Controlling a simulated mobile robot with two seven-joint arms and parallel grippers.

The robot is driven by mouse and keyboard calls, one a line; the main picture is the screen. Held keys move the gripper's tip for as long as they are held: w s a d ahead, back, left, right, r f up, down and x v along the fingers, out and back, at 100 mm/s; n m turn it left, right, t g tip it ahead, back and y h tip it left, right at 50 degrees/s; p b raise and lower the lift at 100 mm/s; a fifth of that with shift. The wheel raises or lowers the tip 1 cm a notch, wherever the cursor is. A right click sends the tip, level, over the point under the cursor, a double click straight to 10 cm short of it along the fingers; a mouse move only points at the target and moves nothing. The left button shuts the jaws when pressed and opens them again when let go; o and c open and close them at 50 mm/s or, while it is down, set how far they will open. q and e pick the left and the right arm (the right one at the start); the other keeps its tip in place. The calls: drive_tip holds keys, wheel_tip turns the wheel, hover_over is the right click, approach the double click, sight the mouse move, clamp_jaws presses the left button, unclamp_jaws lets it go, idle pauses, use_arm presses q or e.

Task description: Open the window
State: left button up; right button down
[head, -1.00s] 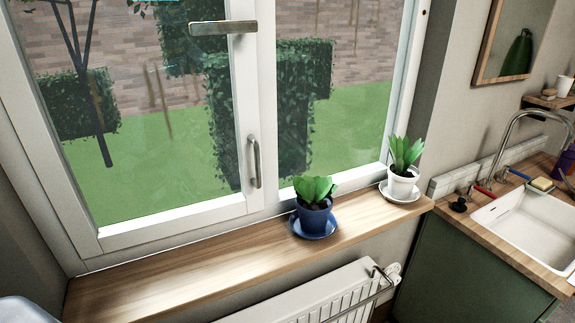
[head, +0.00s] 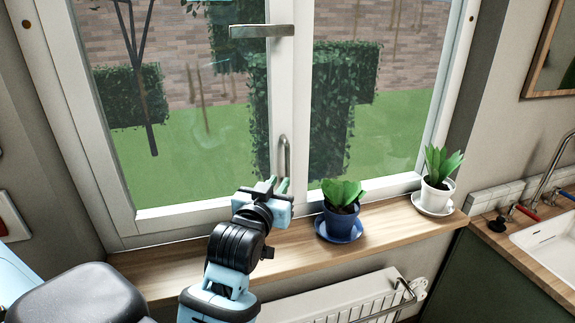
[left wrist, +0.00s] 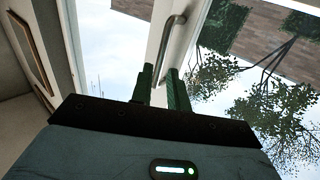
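The white-framed window (head: 122,190) fills the back. Its left sash shows no clear gap at the frame. A grey lever (head: 262,31) on the middle stile lies horizontal, high up. Below it is an upright grey pull bar (head: 287,155), which also shows in the left wrist view (left wrist: 170,45). My left gripper (head: 278,186) is just in front of the bar's lower end. In the left wrist view its two green fingers (left wrist: 160,88) stand a little apart, with nothing held and the bar beyond their tips. Contact with the bar cannot be told. My right gripper is out of view.
A blue pot with a plant (head: 341,222) stands on the wooden sill (head: 390,224), close right of my left gripper. A white potted plant (head: 437,184) stands farther right. A radiator (head: 345,298) is below the sill; a sink (head: 550,240) is at right.

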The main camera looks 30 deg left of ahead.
sight(287, 166)
use_arm(q)
drive_tip(key=shift+r+x, duration=0.2)
drive_tip(key=shift+x, duration=1.15)
drive_tip(key=shift+r+x, duration=0.15)
drive_tip(key=shift+x, duration=1.15)
drive_tip(key=shift+r+x, duration=0.2)
drive_tip(key=shift+x, duration=1.15)
drive_tip(key=shift+a, duration=0.15)
drive_tip(key=shift+c, duration=0.4)
clamp_jaws()
